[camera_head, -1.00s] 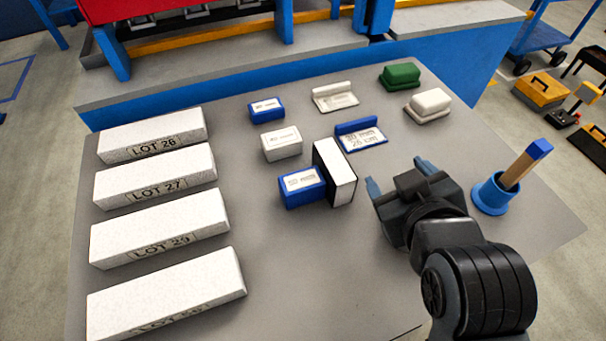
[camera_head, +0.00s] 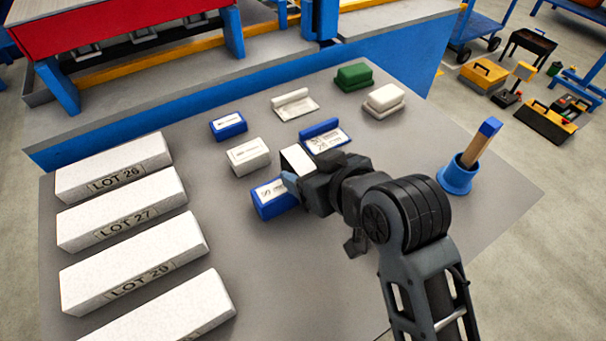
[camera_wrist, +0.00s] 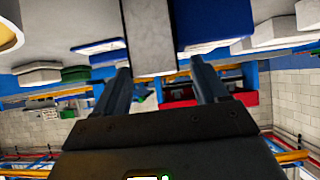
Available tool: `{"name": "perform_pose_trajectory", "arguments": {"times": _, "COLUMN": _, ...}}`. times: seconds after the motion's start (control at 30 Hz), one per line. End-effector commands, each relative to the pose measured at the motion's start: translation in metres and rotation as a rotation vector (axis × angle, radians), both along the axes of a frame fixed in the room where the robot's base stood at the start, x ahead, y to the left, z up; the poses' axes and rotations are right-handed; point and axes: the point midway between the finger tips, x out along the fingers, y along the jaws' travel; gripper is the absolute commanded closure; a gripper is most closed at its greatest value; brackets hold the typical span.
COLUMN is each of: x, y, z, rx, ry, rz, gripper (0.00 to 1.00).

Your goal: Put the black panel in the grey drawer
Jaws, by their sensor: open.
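The black panel stands upright on the grey table as a block with a white face and dark edges. In the head view only its upper part (camera_head: 296,157) shows, the rest hidden behind my gripper (camera_head: 303,174). In the wrist view the panel (camera_wrist: 149,36) lies between the two fingertips of my gripper (camera_wrist: 160,68). The jaws are open, one finger on each side of it; I cannot tell whether either touches it. A blue box (camera_head: 274,200) stands close to the panel on the left. I cannot make out a grey drawer.
Several white LOT blocks (camera_head: 122,222) line the table's left side. A white box (camera_head: 248,157), a small blue box (camera_head: 228,126), a blue holder (camera_head: 326,140), a green block (camera_head: 353,77) and a blue cup (camera_head: 457,177) stand around. The front middle of the table (camera_head: 300,290) is clear.

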Motion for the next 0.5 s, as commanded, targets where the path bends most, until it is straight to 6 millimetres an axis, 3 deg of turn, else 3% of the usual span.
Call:
{"name": "perform_pose_trajectory", "arguments": {"times": 0.3, "x": 0.0044, "y": 0.0034, "z": -0.0039, "rx": 0.000, "ry": 0.000, "rz": 0.000, "gripper": 0.28}}
{"name": "perform_pose_trajectory", "arguments": {"times": 0.5, "x": 0.0044, "y": 0.0032, "z": -0.0039, "rx": 0.000, "ry": 0.000, "rz": 0.000, "gripper": 0.46}}
